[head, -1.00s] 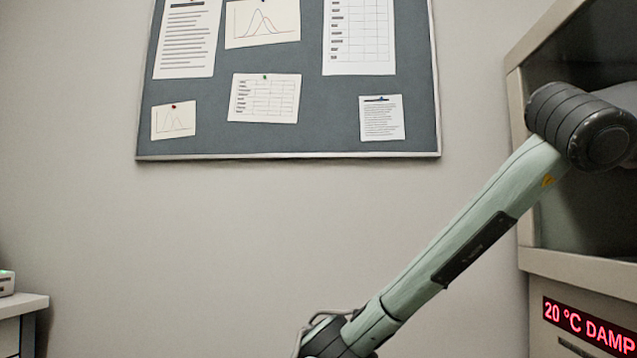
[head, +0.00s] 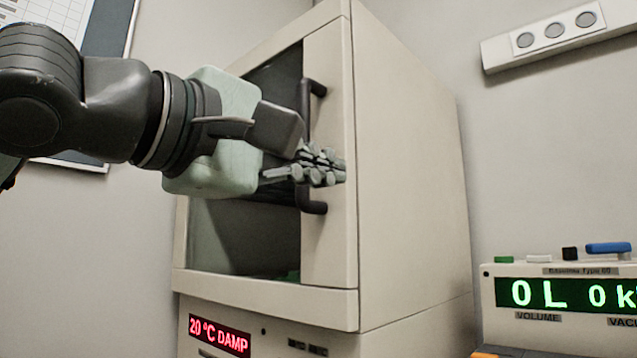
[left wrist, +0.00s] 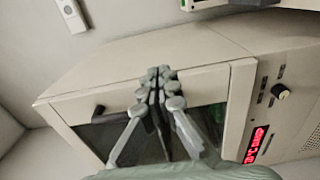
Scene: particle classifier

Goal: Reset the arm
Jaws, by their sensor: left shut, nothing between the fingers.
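My left arm comes in from the left in the head view. Its gripper (head: 322,168) is shut and empty, in front of the cabinet door with its dark handle (head: 312,208). The gripper covers the middle of the handle, and I cannot tell whether it touches it. In the left wrist view the closed fingers (left wrist: 160,90) point at the cabinet's front, and a dark end of the handle (left wrist: 99,110) shows to their left. My right gripper is in neither view.
The beige cabinet (head: 410,150) has a dark window and a red "20 °C DAMP" display (head: 219,336). A device with a green display (head: 566,295) stands at the right. A socket strip (head: 560,36) is on the wall. The pinboard (head: 106,28) is partly behind my arm.

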